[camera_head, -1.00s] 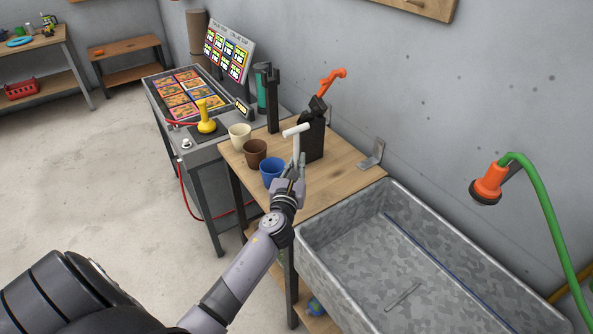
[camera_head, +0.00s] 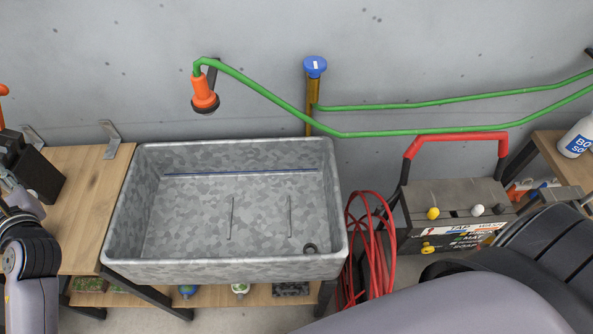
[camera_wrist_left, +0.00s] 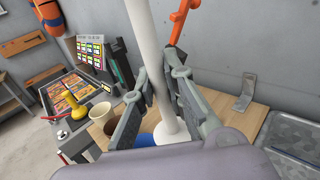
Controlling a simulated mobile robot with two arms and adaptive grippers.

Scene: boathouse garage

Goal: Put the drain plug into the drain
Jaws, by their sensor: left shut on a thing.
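In the left wrist view, my left gripper (camera_wrist_left: 158,92) is shut on the white shaft of the drain plug (camera_wrist_left: 148,45). The shaft stands roughly upright between the fingers, and its wider white foot shows below them. Its top is cut off by the frame. In the head view, only part of my left arm and gripper shows at the left edge, over the wooden table. The drain (camera_head: 310,248) is a small dark ring in the front right corner of the grey trough's (camera_head: 112,225) floor, and looks uncovered. My right gripper is not in view.
A wooden table (camera_head: 90,190) adjoins the trough's left side. A green hose (camera_head: 400,132) with an orange nozzle (camera_head: 203,92) runs along the wall. Cups (camera_wrist_left: 101,112) stand beside my left gripper.

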